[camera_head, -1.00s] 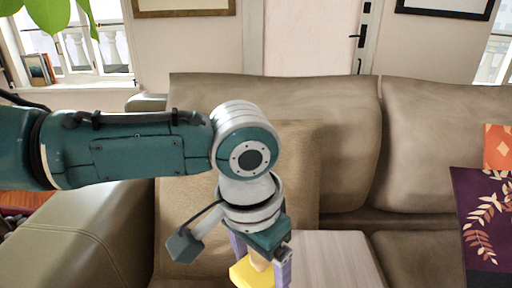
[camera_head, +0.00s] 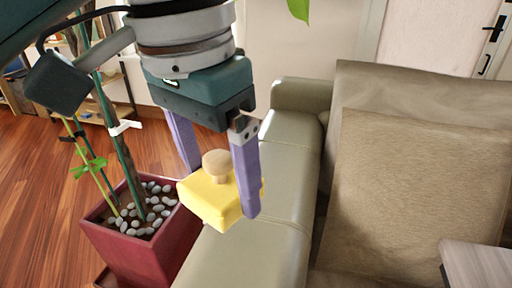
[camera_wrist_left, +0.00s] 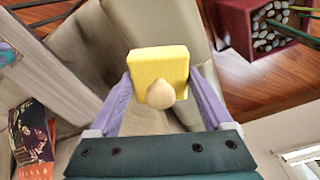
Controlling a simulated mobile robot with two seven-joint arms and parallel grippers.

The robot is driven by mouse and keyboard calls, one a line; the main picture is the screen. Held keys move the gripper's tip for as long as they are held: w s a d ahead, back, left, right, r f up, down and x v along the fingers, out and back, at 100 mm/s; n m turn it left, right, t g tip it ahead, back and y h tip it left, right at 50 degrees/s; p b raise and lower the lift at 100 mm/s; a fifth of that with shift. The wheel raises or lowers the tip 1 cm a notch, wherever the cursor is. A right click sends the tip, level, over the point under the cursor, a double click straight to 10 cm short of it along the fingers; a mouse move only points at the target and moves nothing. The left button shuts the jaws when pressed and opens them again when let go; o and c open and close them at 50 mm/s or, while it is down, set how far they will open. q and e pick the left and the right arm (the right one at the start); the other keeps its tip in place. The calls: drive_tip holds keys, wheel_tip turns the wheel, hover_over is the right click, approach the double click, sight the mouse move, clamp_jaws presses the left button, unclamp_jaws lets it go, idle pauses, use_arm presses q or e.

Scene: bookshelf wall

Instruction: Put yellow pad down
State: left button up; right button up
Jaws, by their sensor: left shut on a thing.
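The yellow pad (camera_head: 212,198) is a yellow block with a round wooden knob on top. My left gripper (camera_head: 218,190) points down with its purple fingers on either side of the pad and is shut on it. In the head view the pad hangs in front of the sofa arm, near the red planter. In the left wrist view the pad (camera_wrist_left: 158,68) sits between the two fingertips, knob toward the camera. My right gripper is in neither view.
A beige sofa (camera_head: 262,215) with a large cushion (camera_head: 415,185) fills the right. A red planter (camera_head: 135,245) with stones and a plant stands left of the sofa arm. A wooden surface (camera_head: 480,268) shows at lower right. Open wooden floor (camera_head: 40,200) lies at the left.

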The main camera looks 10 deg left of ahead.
use_arm(q)
drive_tip(key=b, duration=0.5)
hover_over(233, 286)
drive_tip(key=f, duration=1.5)
drive_tip(key=shift+s+f, duration=0.2)
drive_tip(key=shift+f, duration=0.05)
wheel_tip(233, 286, down, 4)
drive_tip(key=shift+f+b, duration=0.2)
drive_tip(key=shift+b, duration=0.6)
drive_tip(key=shift+r, duration=0.1)
drive_tip(key=o, duration=1)
